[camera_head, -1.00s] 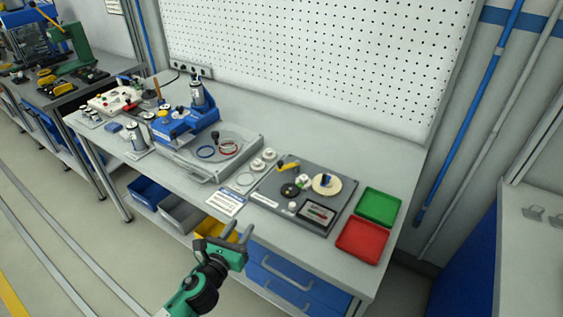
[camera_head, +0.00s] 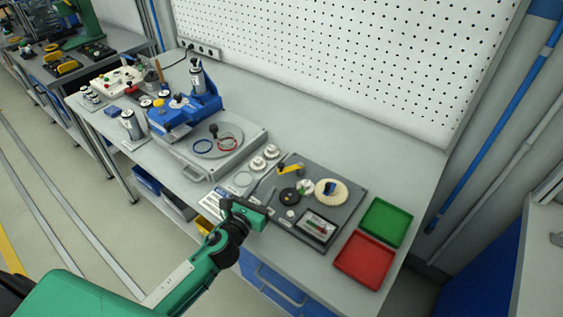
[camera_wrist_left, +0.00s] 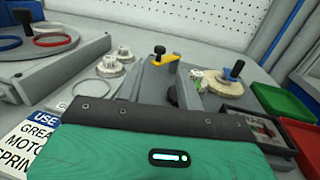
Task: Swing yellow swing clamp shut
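The yellow swing clamp (camera_head: 290,168) is a short yellow arm with a black knob, on the dark grey fixture plate (camera_head: 335,247) at the bench's right part. In the left wrist view the yellow clamp (camera_wrist_left: 165,59) is upper centre, its black knob standing up. A black round part and a cream disc (camera_head: 331,192) with a blue piece sit beside it. My left gripper (camera_head: 248,197) is over the bench's front edge, left of the plate, apart from the clamp. Its two dark fingers look spread and empty. My right gripper is out of view.
A green tray (camera_head: 386,222) and red tray (camera_head: 364,259) lie right of the plate. White round parts (camera_head: 265,157) and a grey base (camera_head: 222,153) with rings and a knob are to the left. A blue machine (camera_head: 185,112) stands farther left. The bench behind the plate is clear.

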